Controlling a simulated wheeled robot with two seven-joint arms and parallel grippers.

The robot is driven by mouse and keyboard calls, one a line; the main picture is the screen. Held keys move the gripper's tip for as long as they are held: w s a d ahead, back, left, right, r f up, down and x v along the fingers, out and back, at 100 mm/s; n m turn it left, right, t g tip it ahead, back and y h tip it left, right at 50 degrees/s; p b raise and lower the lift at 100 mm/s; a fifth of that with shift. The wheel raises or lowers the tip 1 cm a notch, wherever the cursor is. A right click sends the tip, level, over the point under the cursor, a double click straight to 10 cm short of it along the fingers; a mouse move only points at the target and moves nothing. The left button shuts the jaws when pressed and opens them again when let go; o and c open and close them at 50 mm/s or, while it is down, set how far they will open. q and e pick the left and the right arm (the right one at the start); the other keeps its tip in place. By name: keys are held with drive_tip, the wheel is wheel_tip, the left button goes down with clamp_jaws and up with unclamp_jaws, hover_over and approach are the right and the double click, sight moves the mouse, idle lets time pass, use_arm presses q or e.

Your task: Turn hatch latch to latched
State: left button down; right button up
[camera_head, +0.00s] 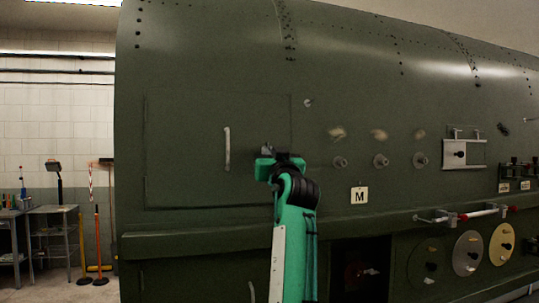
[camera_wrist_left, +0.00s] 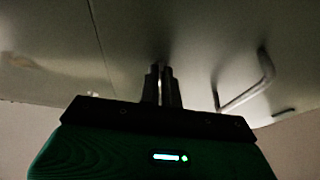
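The hatch (camera_head: 190,180) is a large rectangular outline on the dark green fuselage, lying flush in it, with a pale vertical bar handle (camera_head: 227,148). The hatch latch (camera_head: 267,150) is a small grey metal piece near the hatch's right edge, mostly hidden by my left gripper (camera_head: 270,157). In the left wrist view the gripper's fingers (camera_wrist_left: 161,84) are close together at the panel surface, with a thin bright strip between them. They appear shut on the latch, whose angle I cannot read. The bar handle also shows there (camera_wrist_left: 247,85). My right gripper is not in view.
Several round knobs (camera_head: 381,160) and an "M" placard (camera_head: 359,196) sit right of the hatch. A ledge (camera_head: 180,243) runs below it, with a dark opening (camera_head: 360,270) underneath. A work table (camera_head: 50,210) and poles stand at the far left.

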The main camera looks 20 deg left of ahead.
use_arm(q)
drive_tip(key=shift+m, duration=0.3)
drive_tip(key=shift+s+a+r+m+g+h+p, duration=0.15)
drive_tip(key=shift+m+h+p, duration=1.35)
drive_tip(key=shift+m, duration=2.15)
drive_tip(key=shift+s+a+r+m+g+h+p, duration=0.1)
drive_tip(key=shift+a+r+m+g+h+p, duration=0.15)
drive_tip(key=shift+m+h+p, duration=2.3)
drive_tip(key=shift+s+a+r+m+g+h+p, duration=0.15)
drive_tip(key=shift+m+h+p, duration=0.3)
drive_tip(key=shift+m, duration=4.25)
drive_tip(key=shift+w, duration=0.1)
drive_tip(key=shift+d, duration=0.1)
drive_tip(key=c, duration=1.6)
unclamp_jaws()
